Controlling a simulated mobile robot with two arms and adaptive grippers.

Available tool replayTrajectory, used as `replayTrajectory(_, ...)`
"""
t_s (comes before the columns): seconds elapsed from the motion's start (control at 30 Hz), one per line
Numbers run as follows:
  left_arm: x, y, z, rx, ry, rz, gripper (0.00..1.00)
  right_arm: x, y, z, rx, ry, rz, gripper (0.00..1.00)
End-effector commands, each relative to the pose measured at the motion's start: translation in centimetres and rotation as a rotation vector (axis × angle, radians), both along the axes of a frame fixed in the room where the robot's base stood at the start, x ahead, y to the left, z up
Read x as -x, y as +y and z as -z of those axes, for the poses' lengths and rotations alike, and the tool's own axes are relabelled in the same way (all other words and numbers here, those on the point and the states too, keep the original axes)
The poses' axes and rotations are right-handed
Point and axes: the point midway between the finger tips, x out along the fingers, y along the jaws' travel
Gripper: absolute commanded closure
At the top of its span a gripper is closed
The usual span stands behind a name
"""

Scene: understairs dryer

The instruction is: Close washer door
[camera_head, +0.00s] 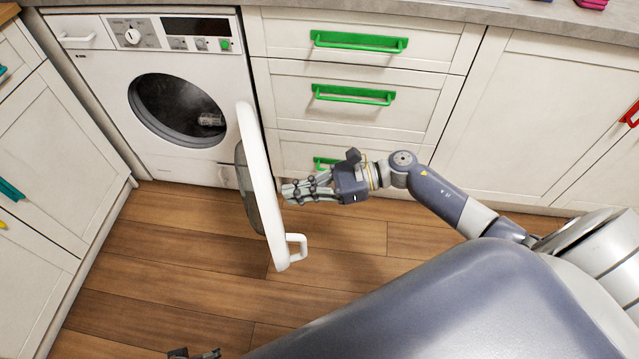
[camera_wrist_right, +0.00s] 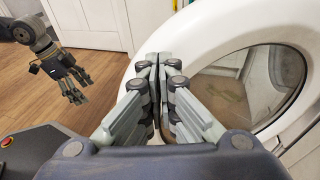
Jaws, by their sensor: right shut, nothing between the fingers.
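The white washer (camera_head: 145,62) stands at the back left, with its dark round opening (camera_head: 170,105) uncovered. Its round door (camera_head: 262,190), a white ring with a glass middle, stands wide open, swung out to the right and seen nearly edge-on. The door's handle (camera_head: 297,246) is at its lower free end. My right gripper (camera_head: 287,192) is shut and empty, its fingertips at the door's right side; contact is unclear. The wrist view shows the door ring (camera_wrist_right: 200,35) just beyond the fingers. My left gripper (camera_wrist_right: 75,92) hangs away from the door; its finger gap is unclear.
White drawers with green handles (camera_head: 360,42) stand behind my right arm. White cabinets (camera_head: 530,110) line the right, and another cabinet (camera_head: 60,150) stands at the left. The wooden floor (camera_head: 170,260) left of the door is clear.

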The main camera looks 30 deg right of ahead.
Motion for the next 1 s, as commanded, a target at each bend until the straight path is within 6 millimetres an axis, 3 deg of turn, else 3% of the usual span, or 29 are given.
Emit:
replayTrajectory(0.2,0.3,0.0,0.6,0.0,0.006,0.001,0.31,-0.6,1.8,0.3,-0.001,0.0,0.0,1.0)
replayTrajectory(0.73,0.2,0.0,0.6,0.0,0.003,0.001,0.31,-0.7,2.5,0.4,-0.001,0.001,0.0,1.0)
replayTrajectory(0.87,0.2,0.0,0.6,-0.001,0.007,0.001,0.31,-0.9,4.2,0.5,-0.002,0.002,-0.002,1.0)
replayTrajectory(1.0,0.2,0.0,0.5,-0.001,0.01,0.0,0.31,-1.2,7.4,0.4,-0.004,0.0,-0.003,1.0)
